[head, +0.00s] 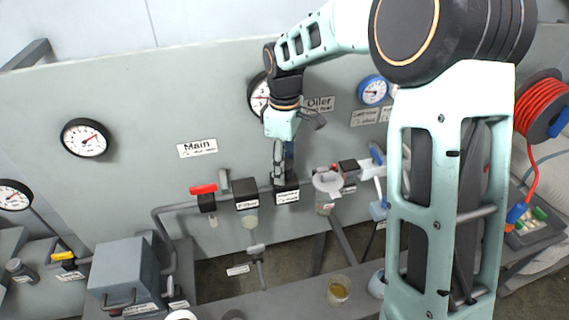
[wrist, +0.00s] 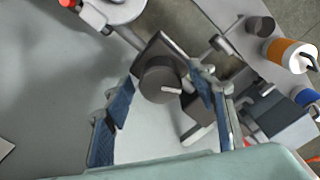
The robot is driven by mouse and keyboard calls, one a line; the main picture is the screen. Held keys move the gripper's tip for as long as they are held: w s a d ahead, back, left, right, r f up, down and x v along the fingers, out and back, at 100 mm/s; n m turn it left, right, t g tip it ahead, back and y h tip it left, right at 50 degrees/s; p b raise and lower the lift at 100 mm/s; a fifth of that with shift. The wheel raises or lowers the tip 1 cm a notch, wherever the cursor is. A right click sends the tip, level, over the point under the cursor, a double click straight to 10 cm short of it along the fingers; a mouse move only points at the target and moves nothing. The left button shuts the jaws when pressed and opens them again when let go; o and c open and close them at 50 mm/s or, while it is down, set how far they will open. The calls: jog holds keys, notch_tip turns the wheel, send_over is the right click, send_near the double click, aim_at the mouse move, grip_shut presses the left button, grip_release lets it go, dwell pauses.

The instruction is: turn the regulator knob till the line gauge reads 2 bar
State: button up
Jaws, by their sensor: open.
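The regulator knob (wrist: 160,80) is dark and round, with a short white mark on its face pointing right in the wrist view. My gripper (wrist: 165,87) is open, its blue-padded fingers on either side of the knob; I cannot tell whether they touch it. In the head view my gripper (head: 284,165) points down at the pipe line and hides the knob. A white-faced gauge (head: 257,92) behind my wrist is partly covered. Its needle is not readable, and I cannot tell whether it is the line gauge.
Another gauge (head: 85,138) hangs left of the Main label (head: 197,148). A red-handled valve (head: 204,190) and a filter (head: 247,198) sit left on the pipe. A cup (head: 339,290) is on the bench below.

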notch_tip(320, 180, up, 12)
dwell(0.5)
